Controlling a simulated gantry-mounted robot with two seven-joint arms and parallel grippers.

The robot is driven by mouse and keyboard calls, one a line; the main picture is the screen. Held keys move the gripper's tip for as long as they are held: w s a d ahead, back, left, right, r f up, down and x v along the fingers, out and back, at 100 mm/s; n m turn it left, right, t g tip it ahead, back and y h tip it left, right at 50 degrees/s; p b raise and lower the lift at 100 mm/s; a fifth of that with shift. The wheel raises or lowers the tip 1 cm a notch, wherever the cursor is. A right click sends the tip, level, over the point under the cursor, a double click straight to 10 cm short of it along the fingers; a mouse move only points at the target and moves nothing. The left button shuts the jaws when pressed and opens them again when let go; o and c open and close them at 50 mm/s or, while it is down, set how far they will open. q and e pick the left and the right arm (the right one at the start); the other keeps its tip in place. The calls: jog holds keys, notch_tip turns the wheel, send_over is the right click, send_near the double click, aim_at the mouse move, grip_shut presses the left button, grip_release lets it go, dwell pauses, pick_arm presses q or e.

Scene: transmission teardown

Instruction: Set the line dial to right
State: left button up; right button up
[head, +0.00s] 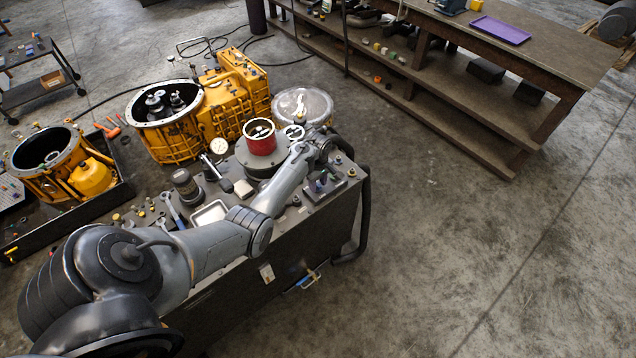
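My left arm reaches in from the lower left across the dark workbench cart (300,235). My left gripper (322,146) is small and dark at the arm's far end, above the cart's far right part. Its fingers are too small and partly hidden to tell if they are open or shut. I cannot clearly make out a line dial or its setting. A round white-faced gauge (218,146) stands at the cart's far edge, left of the gripper. A small dark block with knobs (323,184) sits on the cart's right end, just below the gripper. My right gripper is not in view.
A red cylinder (261,139) stands on a round grey base left of the gripper. Yellow transmission housings (175,135) stand behind the cart. Wrenches (173,208) and a white tray (209,214) lie nearby. A wooden bench (500,110) is at the upper right; the floor at right is clear.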

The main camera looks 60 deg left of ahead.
pick_arm(q)
grip_shut()
